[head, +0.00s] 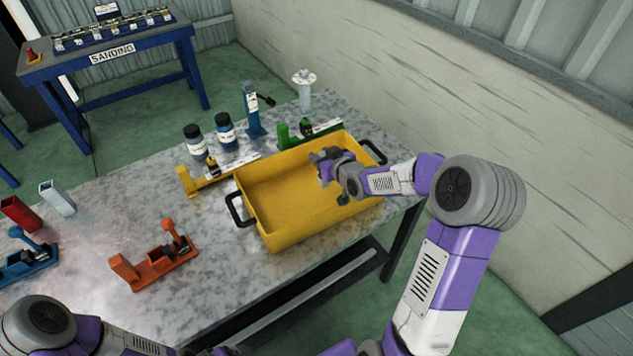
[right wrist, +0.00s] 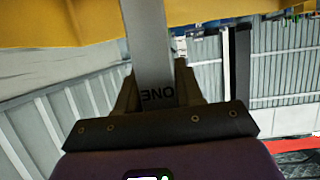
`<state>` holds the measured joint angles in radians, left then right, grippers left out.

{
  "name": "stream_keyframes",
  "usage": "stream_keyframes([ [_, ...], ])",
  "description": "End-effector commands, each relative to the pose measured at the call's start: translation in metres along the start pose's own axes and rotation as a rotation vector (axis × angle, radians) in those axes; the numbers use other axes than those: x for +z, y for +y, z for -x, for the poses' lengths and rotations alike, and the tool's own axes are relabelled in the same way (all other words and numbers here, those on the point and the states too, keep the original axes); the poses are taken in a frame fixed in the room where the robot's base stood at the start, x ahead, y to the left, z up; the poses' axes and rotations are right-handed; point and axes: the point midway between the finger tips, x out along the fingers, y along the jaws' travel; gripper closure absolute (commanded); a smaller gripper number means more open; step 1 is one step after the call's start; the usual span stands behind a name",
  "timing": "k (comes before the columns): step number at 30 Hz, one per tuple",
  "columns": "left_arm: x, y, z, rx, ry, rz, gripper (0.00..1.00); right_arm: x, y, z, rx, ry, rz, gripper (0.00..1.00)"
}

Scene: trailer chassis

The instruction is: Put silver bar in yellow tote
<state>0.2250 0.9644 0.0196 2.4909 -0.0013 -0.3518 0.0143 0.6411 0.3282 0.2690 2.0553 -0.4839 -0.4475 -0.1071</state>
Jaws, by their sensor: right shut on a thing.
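The yellow tote (head: 290,232) stands on the grey table with its black handles at both ends. My right gripper (head: 324,165) is over the far right part of the tote. In the right wrist view, it is shut on a grey bar, the silver bar (right wrist: 147,45), which runs up from between the fingers towards the yellow of the tote (right wrist: 60,30). In the head view the held bar is hard to make out against the gripper. Of my left arm, only links show at the bottom left; its gripper cannot be made out clearly at the bottom edge.
A silver tube (head: 57,198) and a red tube (head: 20,213) stand at the left. An orange clamp (head: 155,265) lies in front. Two dark-lidded jars (head: 225,132), a blue tool (head: 252,110) and green and yellow fixtures are behind the tote.

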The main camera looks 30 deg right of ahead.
Motion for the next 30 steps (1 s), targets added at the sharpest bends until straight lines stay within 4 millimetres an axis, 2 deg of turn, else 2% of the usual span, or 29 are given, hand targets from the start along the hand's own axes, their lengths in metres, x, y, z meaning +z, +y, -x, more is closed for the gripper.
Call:
stream_keyframes([
  [1,0.000,-0.001,-0.003,0.000,0.000,0.000,0.00,0.011,0.000,-0.004,-0.001,-0.003,-0.002,0.98],
  [3,0.000,-0.001,-0.004,0.000,0.000,0.000,0.00,0.019,0.000,-0.007,0.000,-0.001,0.000,0.98],
  [8,0.000,-0.002,-0.005,0.000,0.000,0.000,0.00,0.028,0.000,-0.012,0.000,0.001,0.000,0.98],
  [15,-0.001,-0.004,-0.010,0.000,0.000,0.000,0.00,0.058,0.000,-0.024,0.001,0.000,-0.001,0.98],
  [27,-0.001,-0.005,-0.014,0.000,0.000,0.000,0.00,0.062,0.001,-0.026,0.001,0.002,0.001,0.98],
  [28,-0.001,-0.005,-0.014,0.000,0.000,0.000,0.00,0.063,0.001,-0.026,0.001,0.001,0.001,0.62],
  [30,-0.001,-0.005,-0.013,0.000,0.000,0.000,0.00,0.062,0.001,-0.025,0.001,0.001,0.001,0.52],
])
